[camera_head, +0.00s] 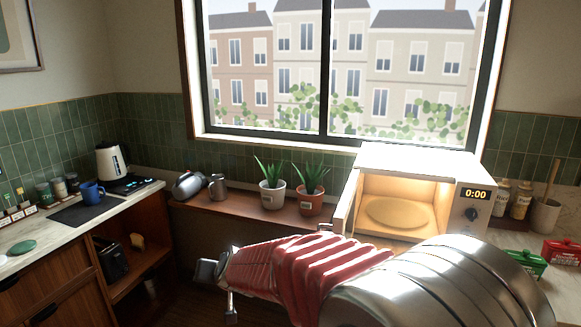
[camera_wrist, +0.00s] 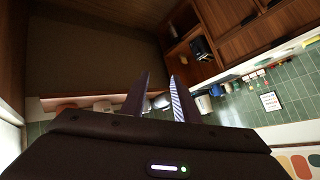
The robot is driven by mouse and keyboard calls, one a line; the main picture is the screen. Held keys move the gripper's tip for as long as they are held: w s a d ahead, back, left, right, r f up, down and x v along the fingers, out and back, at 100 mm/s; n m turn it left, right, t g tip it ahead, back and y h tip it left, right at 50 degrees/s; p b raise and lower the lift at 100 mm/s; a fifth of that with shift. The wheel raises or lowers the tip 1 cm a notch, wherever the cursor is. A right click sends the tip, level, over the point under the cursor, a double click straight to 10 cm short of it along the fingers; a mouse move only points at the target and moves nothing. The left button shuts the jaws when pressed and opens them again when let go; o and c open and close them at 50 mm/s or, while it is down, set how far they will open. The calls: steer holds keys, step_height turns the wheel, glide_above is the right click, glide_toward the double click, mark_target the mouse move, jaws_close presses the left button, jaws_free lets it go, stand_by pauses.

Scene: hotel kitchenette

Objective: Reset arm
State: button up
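My gripper (camera_wrist: 158,77) shows in the wrist view with its two dark fingers apart and nothing between them. One finger has a striped inner face. In the head view my arm reaches in from the lower right, with a red ribbed section, and its end lies left of centre, in front of the low wooden ledge (camera_head: 243,203). The gripper appears clear of the things around it.
The microwave (camera_head: 410,160) stands open at right, lit, its turntable (camera_head: 397,211) empty. Two potted plants (camera_head: 272,196) (camera_head: 310,202), a kettle (camera_head: 111,161), a blue mug (camera_head: 92,191) and a toaster (camera_head: 110,258) are around. Open space lies left of my gripper.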

steer(key=s+d+n+g+h, duration=0.1)
steer(key=s+d+g+h, duration=0.35)
steer(key=s+d, duration=2.15)
steer(key=s+d+r+m+t, duration=0.1)
steer(key=s+d+r+m, duration=0.1)
steer(key=s+d+r, duration=0.3)
steer(key=d+r+h, duration=0.1)
steer(key=d, duration=0.3)
steer(key=shift+d+t, duration=0.15)
steer(key=shift+t, duration=0.2)
steer(key=shift+s, duration=0.1)
